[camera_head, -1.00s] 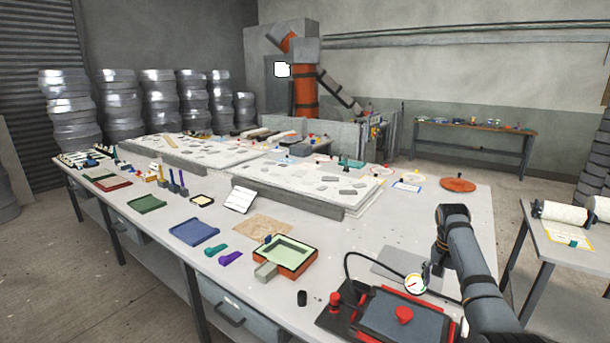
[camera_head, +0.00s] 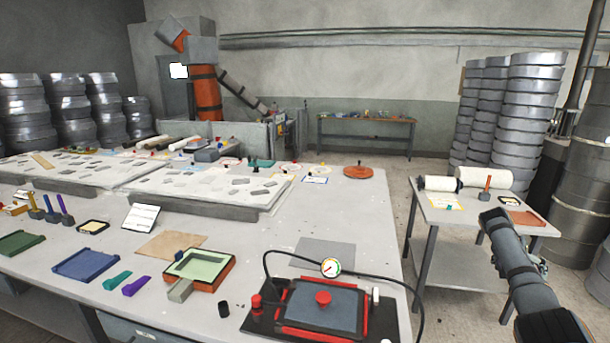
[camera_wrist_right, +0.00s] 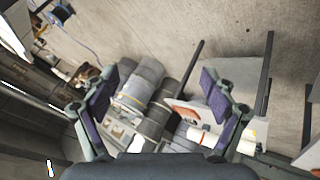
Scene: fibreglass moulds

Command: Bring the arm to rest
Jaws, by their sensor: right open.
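My right arm (camera_head: 520,265) comes in from the lower right in the head view, in front of the small side table (camera_head: 455,198). Its gripper cannot be made out there. In the right wrist view my right gripper (camera_wrist_right: 163,90) is open, its two purple-padded fingers wide apart with nothing between them. Behind the fingers the wrist view shows concrete floor, stacked grey drums and table parts, all tilted. My left arm and left gripper are in neither view.
The long workbench (camera_head: 350,210) carries a red-framed press (camera_head: 322,300) with a gauge, a green-lined mould (camera_head: 199,267) and a blue tray (camera_head: 88,264). The side table holds rolls (camera_head: 484,178). Drum stacks (camera_head: 530,100) stand behind it. Floor is clear between bench and side table.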

